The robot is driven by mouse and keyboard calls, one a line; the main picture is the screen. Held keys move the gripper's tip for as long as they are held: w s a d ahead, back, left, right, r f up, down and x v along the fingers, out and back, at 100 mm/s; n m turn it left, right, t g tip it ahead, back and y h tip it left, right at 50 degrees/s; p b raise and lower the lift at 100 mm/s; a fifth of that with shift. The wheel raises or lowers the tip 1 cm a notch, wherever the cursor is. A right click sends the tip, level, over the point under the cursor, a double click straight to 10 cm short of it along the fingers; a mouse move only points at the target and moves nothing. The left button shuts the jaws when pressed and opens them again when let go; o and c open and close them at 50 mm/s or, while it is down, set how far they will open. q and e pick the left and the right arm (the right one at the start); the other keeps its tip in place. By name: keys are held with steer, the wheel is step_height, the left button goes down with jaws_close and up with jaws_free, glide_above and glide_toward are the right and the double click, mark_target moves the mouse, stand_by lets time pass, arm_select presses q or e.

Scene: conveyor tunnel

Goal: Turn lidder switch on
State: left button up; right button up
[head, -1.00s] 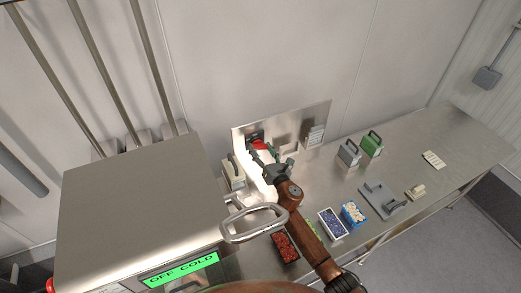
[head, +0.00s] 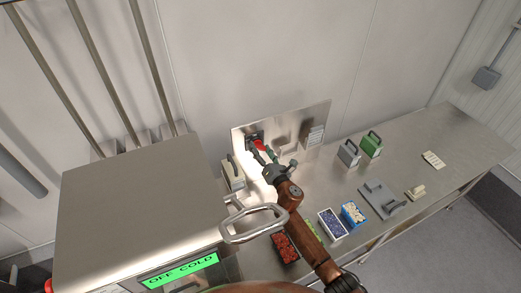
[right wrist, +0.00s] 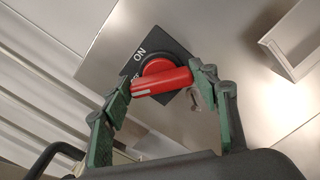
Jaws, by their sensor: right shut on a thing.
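The lidder switch is a red rotary handle (right wrist: 165,82) on a dark square plate (right wrist: 177,57), set in an upright metal panel. It also shows as a small red patch in the head view (head: 258,144). The word ON shows at the plate's upper left in the right wrist view; a second label is mostly hidden by the handle. The handle lies nearly level there, its white-marked end at the left. My right gripper (right wrist: 160,90) is shut on the handle, with a green-padded finger at each end; it also shows in the head view (head: 266,156). My left gripper is out of view.
A steel machine (head: 135,205) with a green OFF COLD display (head: 180,270) stands left of my right arm. A cream block (head: 232,175) is close to the gripper.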

steer(key=o, duration=1.1)
steer(key=v, duration=1.2)
steer(key=shift+c, duration=0.4)
